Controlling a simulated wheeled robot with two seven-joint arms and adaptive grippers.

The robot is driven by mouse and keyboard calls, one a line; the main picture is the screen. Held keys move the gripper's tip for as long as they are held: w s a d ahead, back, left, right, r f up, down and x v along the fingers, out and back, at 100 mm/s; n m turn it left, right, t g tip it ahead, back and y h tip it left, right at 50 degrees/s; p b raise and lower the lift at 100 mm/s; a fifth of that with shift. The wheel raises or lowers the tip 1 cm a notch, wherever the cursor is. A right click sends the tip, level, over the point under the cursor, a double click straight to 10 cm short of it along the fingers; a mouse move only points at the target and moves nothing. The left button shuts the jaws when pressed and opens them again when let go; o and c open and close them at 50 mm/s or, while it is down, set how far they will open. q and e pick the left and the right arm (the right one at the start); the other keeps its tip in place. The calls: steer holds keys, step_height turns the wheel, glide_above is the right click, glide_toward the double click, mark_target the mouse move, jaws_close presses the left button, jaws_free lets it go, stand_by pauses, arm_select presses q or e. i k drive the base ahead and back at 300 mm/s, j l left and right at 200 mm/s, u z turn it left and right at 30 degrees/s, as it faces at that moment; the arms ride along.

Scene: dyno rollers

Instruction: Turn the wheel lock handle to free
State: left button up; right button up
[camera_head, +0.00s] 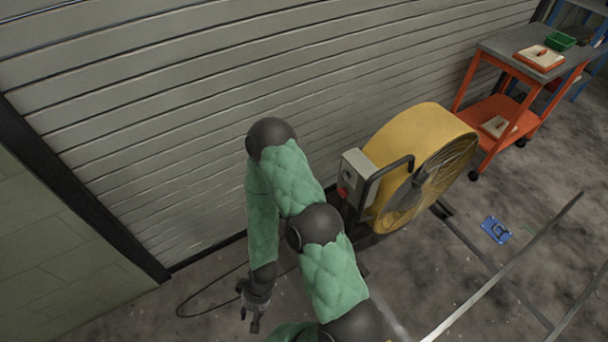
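I cannot make out a wheel lock handle for certain in the head view. A yellow drum fan (424,150) stands by the shuttered wall, with a grey control box (358,174) on its left side and a dark bent tube handle in front of the box. A small red knob (342,191) shows on the box.
A blue flat object (496,230) with a dark mark lies on the floor at right, near long metal rails (507,264). An orange cart (512,112) stands at the back right. The grey shutter (150,110) closes the back.

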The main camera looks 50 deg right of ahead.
mark_target(343, 193)
steer(key=i+j+z, duration=0.15)
steer(key=i+z, duration=0.3)
steer(key=i+j+z, duration=0.45)
steer(key=i, duration=0.15)
steer(key=z, duration=0.95)
